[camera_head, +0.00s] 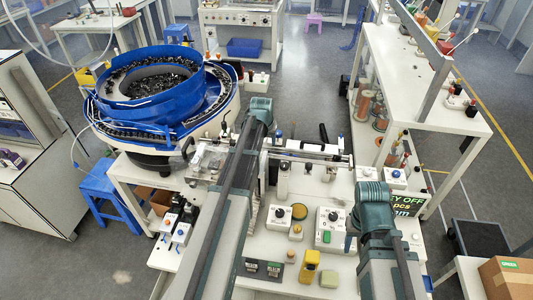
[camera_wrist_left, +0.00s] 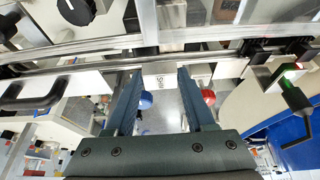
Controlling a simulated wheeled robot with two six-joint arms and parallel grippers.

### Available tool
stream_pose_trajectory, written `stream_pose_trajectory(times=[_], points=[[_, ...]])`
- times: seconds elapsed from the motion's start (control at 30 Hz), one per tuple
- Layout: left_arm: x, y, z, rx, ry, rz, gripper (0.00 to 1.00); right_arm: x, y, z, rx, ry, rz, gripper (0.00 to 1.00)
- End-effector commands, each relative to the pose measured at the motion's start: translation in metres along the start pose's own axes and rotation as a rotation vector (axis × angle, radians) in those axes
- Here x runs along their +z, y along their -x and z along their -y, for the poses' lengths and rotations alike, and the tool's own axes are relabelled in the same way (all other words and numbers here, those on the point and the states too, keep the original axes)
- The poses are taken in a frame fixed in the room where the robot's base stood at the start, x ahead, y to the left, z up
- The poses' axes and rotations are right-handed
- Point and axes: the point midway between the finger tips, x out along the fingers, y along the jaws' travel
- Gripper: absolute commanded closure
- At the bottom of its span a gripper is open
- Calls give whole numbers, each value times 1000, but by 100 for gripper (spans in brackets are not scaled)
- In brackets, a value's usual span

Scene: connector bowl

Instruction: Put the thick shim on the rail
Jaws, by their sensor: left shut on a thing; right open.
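In the left wrist view my left gripper (camera_wrist_left: 159,72) has its two fingers apart, closed on a pale, lettered piece (camera_wrist_left: 160,82) between the tips. I take it for the thick shim, though its outline is unclear. The metal rail (camera_wrist_left: 75,67) crosses just beyond the fingertips; I cannot tell whether the piece touches it. In the head view the rail (camera_head: 308,156) runs across the bench, right of my left arm, which hides that gripper's fingers. My right arm stands at the lower right, its jaws not visible.
A blue bowl feeder (camera_head: 150,58) stands at the left. White boxes with knobs (camera_head: 285,216) and a yellow device (camera_head: 309,266) sit on the bench's front part. A shelf unit (camera_head: 420,85) rises at the right. A black handle (camera_wrist_left: 32,95) lies near the rail.

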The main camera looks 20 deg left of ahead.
Motion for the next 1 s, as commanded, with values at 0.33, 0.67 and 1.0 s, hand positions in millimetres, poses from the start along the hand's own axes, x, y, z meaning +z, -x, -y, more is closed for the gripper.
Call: stream_pose_trajectory(times=[0.33, 0.67, 1.0], points=[[8, -19, 0, 0, 0, 0, 100, -1, -21, 2, 0, 1, 0, 50], [14, -34, 0, 0, 0, 0, 100, -2, -37, 4, 0, 0, 0, 50], [15, -37, 0, 0, 0, 0, 35, -2, -40, 4, 0, 0, 0, 50]])
